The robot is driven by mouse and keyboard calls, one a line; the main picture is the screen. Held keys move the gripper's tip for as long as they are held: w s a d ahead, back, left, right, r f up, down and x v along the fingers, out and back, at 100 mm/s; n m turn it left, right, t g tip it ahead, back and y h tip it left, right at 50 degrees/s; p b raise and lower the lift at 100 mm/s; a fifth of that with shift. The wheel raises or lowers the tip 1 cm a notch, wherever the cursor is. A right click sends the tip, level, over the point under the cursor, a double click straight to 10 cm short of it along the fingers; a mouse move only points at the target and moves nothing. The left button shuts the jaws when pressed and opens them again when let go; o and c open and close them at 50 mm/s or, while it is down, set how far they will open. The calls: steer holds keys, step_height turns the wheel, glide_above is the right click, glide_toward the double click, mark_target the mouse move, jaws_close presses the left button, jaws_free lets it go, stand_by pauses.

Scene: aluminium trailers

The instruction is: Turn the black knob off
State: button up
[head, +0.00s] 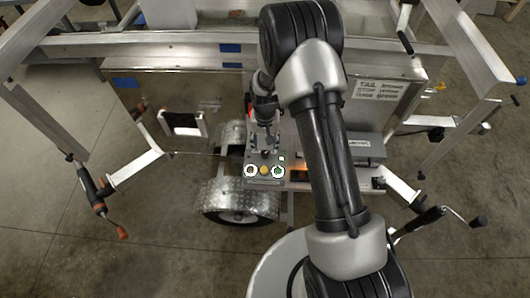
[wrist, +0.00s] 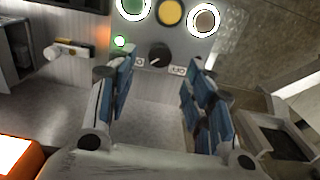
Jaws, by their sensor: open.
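The black knob (wrist: 159,53) is a round dial with a pale pointer mark on a grey control panel (wrist: 185,48), with small white labels beside it. In the wrist view it lies just beyond my gripper (wrist: 158,85), between the lines of the two blue-padded fingers. The fingers are spread apart with nothing between them, and no contact with the knob shows. In the head view my gripper (head: 265,140) hangs over the upper part of the panel (head: 264,181); I cannot make out the knob clearly there.
The panel bears a green button (wrist: 133,5), a yellow button (wrist: 171,13) and a white-ringed button (wrist: 205,20). A small green light (wrist: 120,41) sits near the knob. A trailer wheel with metal fender (head: 240,198) stands below left. A grey box (head: 355,148) stands right.

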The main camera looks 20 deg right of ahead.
mark_target(265, 153)
step_height(265, 153, down, 6)
steer(key=shift+r+b, duration=0.25)
steer(key=shift+b, duration=0.25)
steer(key=shift+c, duration=0.5)
steer(key=c, duration=1)
